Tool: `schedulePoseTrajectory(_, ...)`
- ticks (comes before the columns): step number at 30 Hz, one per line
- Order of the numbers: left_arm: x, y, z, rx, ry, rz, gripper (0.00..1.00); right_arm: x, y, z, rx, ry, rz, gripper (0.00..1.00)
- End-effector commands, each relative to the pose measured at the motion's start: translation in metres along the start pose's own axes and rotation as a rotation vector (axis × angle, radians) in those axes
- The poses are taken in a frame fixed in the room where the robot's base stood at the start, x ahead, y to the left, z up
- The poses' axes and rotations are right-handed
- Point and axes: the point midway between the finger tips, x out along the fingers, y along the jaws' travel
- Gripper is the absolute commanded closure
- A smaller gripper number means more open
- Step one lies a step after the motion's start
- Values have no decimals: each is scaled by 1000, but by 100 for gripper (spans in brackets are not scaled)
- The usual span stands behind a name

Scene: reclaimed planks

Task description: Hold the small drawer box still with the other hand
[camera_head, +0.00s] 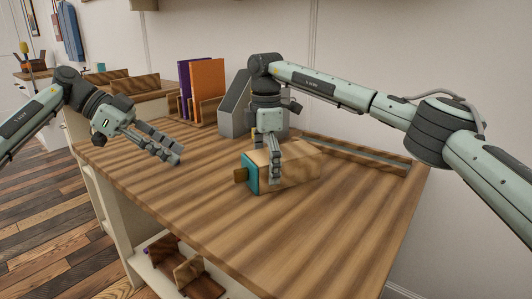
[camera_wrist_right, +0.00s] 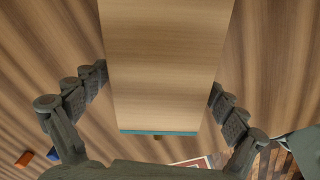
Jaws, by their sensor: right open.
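The small drawer box (camera_head: 296,166) lies on the wooden tabletop, pale wood with a teal front (camera_head: 251,174) and a small brown knob (camera_head: 240,175) facing left. My right gripper (camera_head: 273,168) points down over the box near its front end. In the right wrist view its open fingers (camera_wrist_right: 159,82) straddle the box (camera_wrist_right: 165,60), one along each long side; I cannot tell whether they touch it. In the head view one finger shows against the near side, and the far one is hidden. My left gripper (camera_head: 176,150) is open and empty, left of the box above the table.
Purple (camera_head: 184,90) and orange (camera_head: 208,80) upright books and a grey file holder (camera_head: 235,105) stand at the back. A shallow tray (camera_head: 350,150) lies along the back right. The near tabletop (camera_head: 290,235) is clear. A shelf below (camera_head: 150,270) holds wooden pieces.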

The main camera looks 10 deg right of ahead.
Motion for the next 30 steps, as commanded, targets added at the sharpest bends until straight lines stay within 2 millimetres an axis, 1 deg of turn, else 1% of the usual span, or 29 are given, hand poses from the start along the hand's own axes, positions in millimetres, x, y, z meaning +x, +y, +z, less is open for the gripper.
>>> schedulePoseTrajectory(3, 0, 0, 0, 0, 0, 0, 66, 9, 0, 0, 0, 0, -2, 3)
schedulePoseTrajectory(12, 0, 0, 0, 0, 0, 0, 66, 11, 0, 0, -1, 0, 0, 3)
schedulePoseTrajectory(14, 0, 0, 0, 0, 0, 0, 66, 11, 0, 0, -1, 0, 0, 10)
schedulePoseTrajectory(27, 0, 0, 0, 0, 0, 0, 66, 11, 0, 0, -1, 1, 0, 64)
schedulePoseTrajectory(30, 0, 0, 0, 0, 0, 0, 66, 11, 0, 0, -1, 1, 0, 64)
